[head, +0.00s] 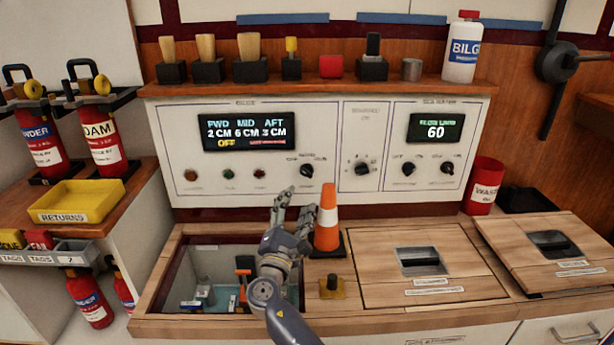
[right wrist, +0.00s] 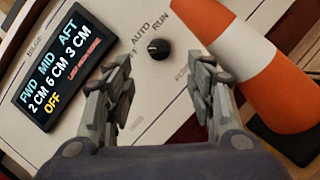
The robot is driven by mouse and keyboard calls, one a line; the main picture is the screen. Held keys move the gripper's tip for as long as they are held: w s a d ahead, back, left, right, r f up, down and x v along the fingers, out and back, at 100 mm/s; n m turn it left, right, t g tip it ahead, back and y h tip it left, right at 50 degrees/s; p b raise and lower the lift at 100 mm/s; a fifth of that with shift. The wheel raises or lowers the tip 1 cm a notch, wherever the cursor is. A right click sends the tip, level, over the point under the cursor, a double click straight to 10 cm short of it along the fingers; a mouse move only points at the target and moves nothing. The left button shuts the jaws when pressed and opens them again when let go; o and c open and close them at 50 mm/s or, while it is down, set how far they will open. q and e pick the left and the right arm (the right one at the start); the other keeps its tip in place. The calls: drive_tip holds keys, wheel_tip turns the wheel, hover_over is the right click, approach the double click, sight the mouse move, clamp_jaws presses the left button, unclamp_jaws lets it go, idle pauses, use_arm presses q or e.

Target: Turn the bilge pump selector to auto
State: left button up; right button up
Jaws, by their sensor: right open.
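The bilge pump selector is a round black knob (head: 306,171) on the white panel (head: 330,205), right of a display (head: 247,132) reading "FWD MID AFT", "2 CM 6 CM 3 CM" and a yellow "OFF". In the right wrist view the knob (right wrist: 158,48) shows beyond the fingers, with AUTO and RUN printed above it; its pointer is too small to read surely. My right gripper (head: 294,207) is open and empty, in front of and below the knob, apart from it. Its spread fingers (right wrist: 161,72) show the knob between them. My left gripper is not in view.
An orange and white cone (head: 328,222) stands close to the right of my gripper. An open hatch (head: 178,262) with items inside lies below. Other panel knobs (head: 362,168) sit further right. A shelf (head: 400,88) with brushes and a bottle (head: 463,52) runs above.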

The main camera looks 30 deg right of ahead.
sight(306, 176)
drive_tip(key=b+x, duration=0.2)
drive_tip(key=x, duration=0.7)
drive_tip(key=shift+w+d, duration=0.1)
drive_tip(key=c, duration=1.1)
